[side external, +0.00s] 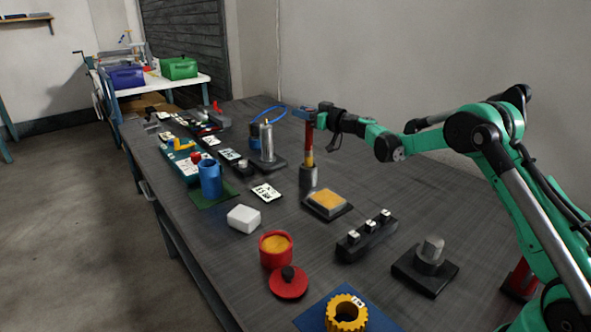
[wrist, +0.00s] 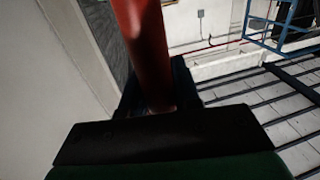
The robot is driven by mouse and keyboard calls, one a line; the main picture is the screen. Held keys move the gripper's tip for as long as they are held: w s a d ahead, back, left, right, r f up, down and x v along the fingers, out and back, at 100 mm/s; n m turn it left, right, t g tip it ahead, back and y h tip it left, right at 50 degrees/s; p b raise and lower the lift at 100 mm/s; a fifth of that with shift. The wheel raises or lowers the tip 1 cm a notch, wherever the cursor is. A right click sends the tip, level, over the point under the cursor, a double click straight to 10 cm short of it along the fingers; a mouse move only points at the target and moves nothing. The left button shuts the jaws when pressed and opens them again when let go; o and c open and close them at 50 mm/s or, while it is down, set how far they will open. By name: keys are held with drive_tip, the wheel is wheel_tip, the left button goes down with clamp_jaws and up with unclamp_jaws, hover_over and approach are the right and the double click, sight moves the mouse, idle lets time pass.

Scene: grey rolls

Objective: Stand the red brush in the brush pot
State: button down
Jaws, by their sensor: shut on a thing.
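The red brush (side external: 308,136) hangs roughly upright below my gripper (side external: 307,114) in the side view, with a yellow band low on it. My gripper is shut on the upper part of its red handle. In the wrist view the red handle (wrist: 146,45) rises between the dark jaws (wrist: 160,108). A dark grey cylindrical part (side external: 308,178) lies directly under the yellow band; I cannot tell whether it is the brush's head or a separate pot. A blue pot-like container (side external: 210,180) stands upright on a green mat (side external: 222,198), left of the brush and apart from it.
A black tray with a yellow pad (side external: 327,202) lies just right of the brush's lower end. A metal cylinder on a dark base (side external: 267,142) stands to the left. A white box (side external: 244,218), red pot (side external: 276,249) and black block (side external: 366,237) are nearer the camera.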

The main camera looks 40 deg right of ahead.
sight(312, 135)
drive_tip(key=shift+f, duration=2.6)
drive_tip(key=c, duration=0.6)
unclamp_jaws()
drive_tip(key=shift+o, duration=0.2)
drive_tip(key=shift+s+d, duration=0.2)
drive_tip(key=shift+s, duration=0.75)
drive_tip(key=shift+s+d, duration=0.15)
drive_tip(key=shift+s, duration=0.75)
drive_tip(key=shift+s+d, duration=0.2)
drive_tip(key=shift+s, duration=0.75)
